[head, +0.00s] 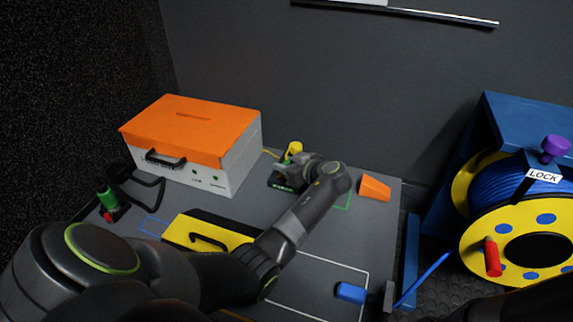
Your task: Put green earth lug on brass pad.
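My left gripper (287,172) is at the back of the grey table, reached by my arm from the left. It is over a small dark block with a green label (283,187). A small green piece, perhaps the green earth lug (287,157), shows just behind the gripper, beside a yellow part (295,148). The gripper hides their lower ends, and I cannot tell whether its fingers are closed on the green piece. I cannot make out the brass pad; it may be hidden behind the gripper. A dark link of my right arm shows at the bottom right, but its fingers are not clear.
An orange-lidded case (190,128) stands at the back left. A green-and-red connector (107,200) is at the left edge. A yellow-topped case (205,232) lies under my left arm. An orange wedge (375,187), blue plug (351,292) and cable reel (510,240) are to the right.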

